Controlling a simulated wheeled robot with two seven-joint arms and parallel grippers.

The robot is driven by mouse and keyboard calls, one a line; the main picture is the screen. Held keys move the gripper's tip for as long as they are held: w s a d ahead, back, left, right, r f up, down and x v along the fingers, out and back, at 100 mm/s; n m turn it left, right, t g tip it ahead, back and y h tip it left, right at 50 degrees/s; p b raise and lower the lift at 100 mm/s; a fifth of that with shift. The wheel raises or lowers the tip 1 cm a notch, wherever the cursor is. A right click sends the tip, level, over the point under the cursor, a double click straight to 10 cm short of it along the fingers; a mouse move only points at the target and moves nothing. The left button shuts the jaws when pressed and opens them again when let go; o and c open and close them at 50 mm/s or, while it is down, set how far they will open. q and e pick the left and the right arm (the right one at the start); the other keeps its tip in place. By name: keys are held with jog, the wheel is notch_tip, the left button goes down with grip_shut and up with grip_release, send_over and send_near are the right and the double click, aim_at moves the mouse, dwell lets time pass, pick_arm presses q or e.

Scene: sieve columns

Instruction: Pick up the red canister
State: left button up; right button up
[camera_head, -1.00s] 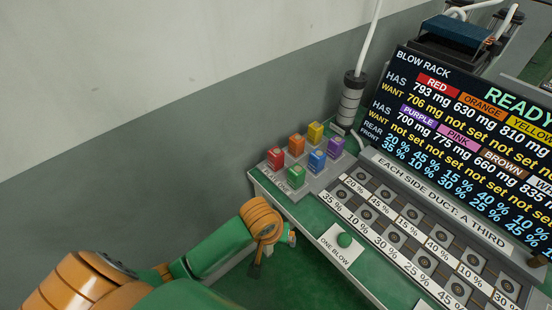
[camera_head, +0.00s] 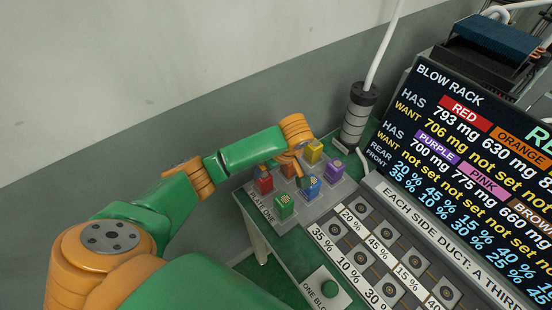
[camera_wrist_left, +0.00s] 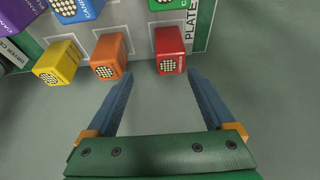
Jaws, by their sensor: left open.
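The red canister (camera_head: 264,181) stands at the left edge of a grey plate on the bench. It also shows in the left wrist view (camera_wrist_left: 169,48), with a perforated cap, just beyond the fingertips. My left gripper (camera_wrist_left: 160,76) is open and empty, with its blue fingers spread wide. The red canister lies ahead of the gap between the fingers, nearer the right finger, and they do not appear to enclose it. In the head view my left arm reaches over the canisters, and its hand partly hides the orange canister. My right gripper is not in view.
The orange (camera_wrist_left: 109,56), yellow (camera_wrist_left: 57,63), blue (camera_head: 312,187), green (camera_head: 285,205) and purple (camera_head: 335,170) canisters stand close by on the same plate. A dark ringed column (camera_head: 358,117) stands behind. The display (camera_head: 470,150) and slotted rack (camera_head: 385,250) are to the right.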

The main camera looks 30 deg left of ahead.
aim_at(264, 176)
pick_arm(q)
jog(key=f, duration=0.1)
jog(key=s+a+f, duration=0.1)
jog(key=f, duration=0.1)
jog(key=shift+s+a+p, duration=0.35)
jog(key=shift+s, duration=0.05)
jog(key=x, duration=0.2)
jog(key=shift+f, duration=0.3)
jog(key=shift+w+f, duration=0.2)
jog(key=shift+w, duration=0.25)
jog(key=shift+s+r, duration=0.15)
jog(key=shift+s, duration=0.1)
jog(key=c, duration=1.3)
jog(key=shift+w, duration=0.1)
grip_shut()
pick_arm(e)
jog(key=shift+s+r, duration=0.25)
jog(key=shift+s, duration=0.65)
